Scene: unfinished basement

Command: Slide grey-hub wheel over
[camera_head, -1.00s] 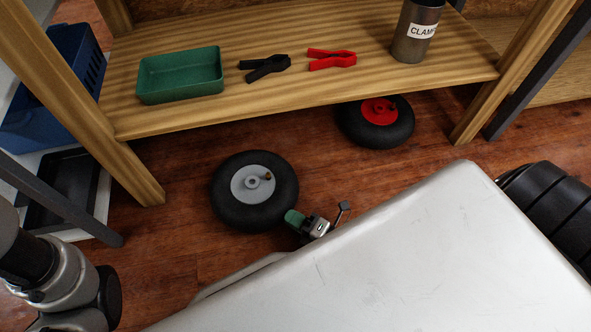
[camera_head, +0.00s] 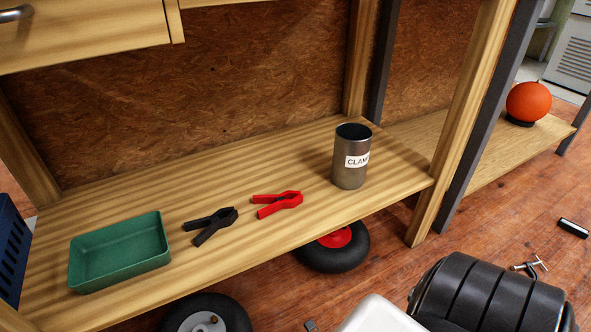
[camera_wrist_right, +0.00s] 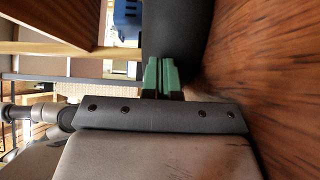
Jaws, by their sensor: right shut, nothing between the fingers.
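The grey-hub wheel (camera_head: 205,318) has a black tyre and shows only its upper part at the bottom edge of the head view, on the floor in front of the shelf. The red-hub wheel (camera_head: 333,258) lies farther right, partly under the shelf edge. My right gripper (camera_wrist_right: 161,76) shows green fingertips in the right wrist view, shut and empty. They are right beside a large black tyre surface (camera_wrist_right: 180,30); I cannot tell whether they touch it. In the head view the right fingertips are out of frame. My left gripper is not in view.
A wooden shelf leg (camera_head: 462,130) stands at right. A metal clamp (camera_head: 530,265) is near the right edge.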

